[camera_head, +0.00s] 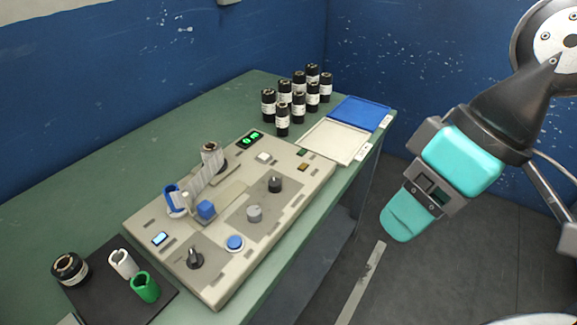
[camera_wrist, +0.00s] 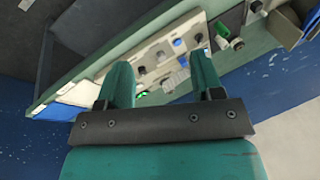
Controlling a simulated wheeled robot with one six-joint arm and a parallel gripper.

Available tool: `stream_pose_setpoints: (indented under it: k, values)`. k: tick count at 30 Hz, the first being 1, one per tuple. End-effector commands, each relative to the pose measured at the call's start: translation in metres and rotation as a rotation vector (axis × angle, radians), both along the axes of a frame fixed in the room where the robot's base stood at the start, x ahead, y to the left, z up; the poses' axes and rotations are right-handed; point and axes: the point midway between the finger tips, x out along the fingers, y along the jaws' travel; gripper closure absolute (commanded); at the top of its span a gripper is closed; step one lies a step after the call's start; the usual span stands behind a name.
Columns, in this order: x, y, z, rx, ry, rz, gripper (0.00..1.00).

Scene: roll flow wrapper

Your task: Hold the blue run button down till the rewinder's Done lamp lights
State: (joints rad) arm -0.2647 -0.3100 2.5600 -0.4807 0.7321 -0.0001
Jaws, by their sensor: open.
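The blue run button (camera_head: 235,242) is a round cap in a pale ring near the front edge of the beige rewinder (camera_head: 190,284). It appears small in the wrist view (camera_wrist: 178,43). A pale blue lit rectangle (camera_head: 159,239) is at the near left. I cannot read which is the Done lamp. My gripper (camera_head: 396,232) is off the table's right side, well apart from the button. Its teal fingers (camera_wrist: 162,78) are spread and empty.
A black knob (camera_head: 195,258) is close to the button; grey (camera_head: 254,214) and black (camera_head: 275,184) knobs stand farther along. A blue block (camera_head: 206,209) and a wound roll (camera_head: 212,154) rise behind. Several black rolls (camera_head: 283,119) and trays (camera_head: 335,140) fill the far end.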

Motion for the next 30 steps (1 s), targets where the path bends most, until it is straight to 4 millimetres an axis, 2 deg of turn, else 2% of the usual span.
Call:
stream_pose_setpoints:
  k: [5,12,13,30]
  values:
    - [0.0,0.0,0.0,0.0,0.0,0.0,0.42]
    - [0.0,0.0,0.0,0.0,0.0,0.0,0.97]
    - [0.0,0.0,0.0,0.0,0.0,0.0,1.0]
    - [0.0,0.0,0.0,0.0,0.0,0.0,1.0]
